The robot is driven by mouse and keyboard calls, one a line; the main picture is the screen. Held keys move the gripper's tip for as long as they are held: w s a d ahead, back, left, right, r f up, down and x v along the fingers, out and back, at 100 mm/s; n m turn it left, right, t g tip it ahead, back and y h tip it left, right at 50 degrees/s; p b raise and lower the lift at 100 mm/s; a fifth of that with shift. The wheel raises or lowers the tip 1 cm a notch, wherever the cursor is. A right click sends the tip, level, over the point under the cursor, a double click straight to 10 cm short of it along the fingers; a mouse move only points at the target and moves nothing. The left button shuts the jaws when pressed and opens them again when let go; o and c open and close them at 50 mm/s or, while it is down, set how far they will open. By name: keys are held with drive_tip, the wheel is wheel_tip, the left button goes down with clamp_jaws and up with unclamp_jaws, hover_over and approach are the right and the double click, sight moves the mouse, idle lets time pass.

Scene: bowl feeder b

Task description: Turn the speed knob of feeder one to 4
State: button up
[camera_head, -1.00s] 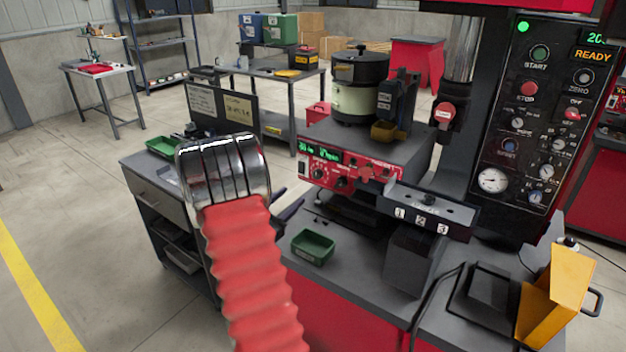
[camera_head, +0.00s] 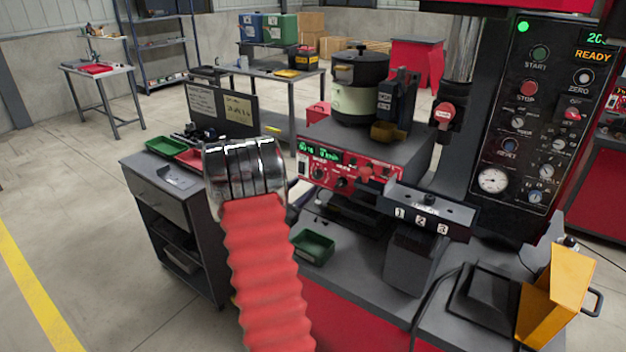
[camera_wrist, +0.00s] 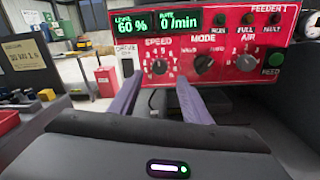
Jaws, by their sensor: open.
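The red control panel of feeder one (camera_wrist: 280,50) fills the upper right of the wrist view; it also shows in the head view (camera_head: 394,176). Its display (camera_wrist: 157,20) reads level 60 % and rate 0 /min. The black speed knob (camera_wrist: 160,67) sits at the left of the panel's knob row, under the label SPEED. Its pointer setting is too small to read surely. My gripper (camera_wrist: 153,90) is open and empty. Its two purple fingers point at the panel, one to each side below the speed knob, apart from it. My arm mostly hides the gripper in the head view.
The mode knob (camera_wrist: 204,63) and air knob (camera_wrist: 246,62) are close right of the speed knob. A dark sign board (camera_wrist: 28,57) stands left. A green tray (camera_head: 312,247) lies on the bench below.

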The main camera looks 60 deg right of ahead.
sight(316, 176)
drive_tip(key=d, duration=0.7)
drive_tip(key=shift+s, duration=0.35)
drive_tip(key=shift+c, duration=0.5)
drive_tip(key=c, duration=0.9)
